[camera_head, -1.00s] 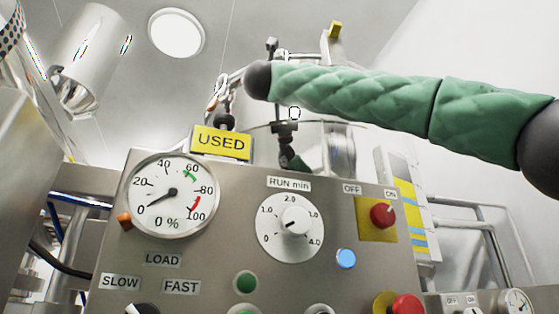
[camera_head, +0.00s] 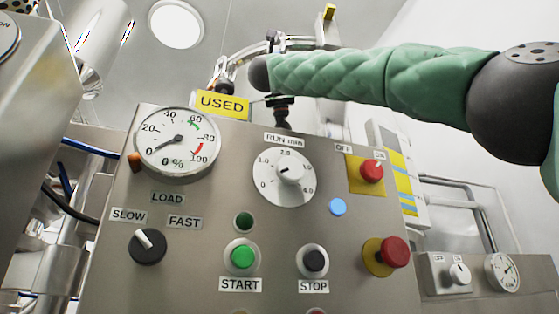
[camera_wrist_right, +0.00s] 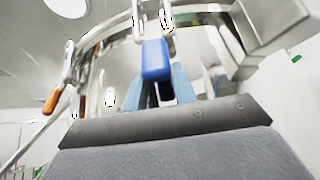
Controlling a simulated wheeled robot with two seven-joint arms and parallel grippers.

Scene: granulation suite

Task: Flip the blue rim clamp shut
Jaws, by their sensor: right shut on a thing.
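The blue rim clamp handle (camera_wrist_right: 156,60) stands at the middle of the right wrist view, below a metal clamp link on the curved steel rim (camera_wrist_right: 115,30). My right gripper (camera_wrist_right: 163,84) has its light-blue fingers on either side of the handle's lower part and is shut on it. The handle points down toward the gripper; whether the clamp is latched cannot be told. In the head view my right arm's green sleeve crosses the upper right and hides much of the rim, and the blue clamp cannot be made out there. My left gripper is in neither current view.
An orange-handled clamp (camera_wrist_right: 52,101) hangs on the rim at left in the wrist view. The steel control panel (camera_head: 215,200) with dial, gauge and buttons stands in front, below my arm. A yellow USED sign (camera_head: 222,105) is at its top edge.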

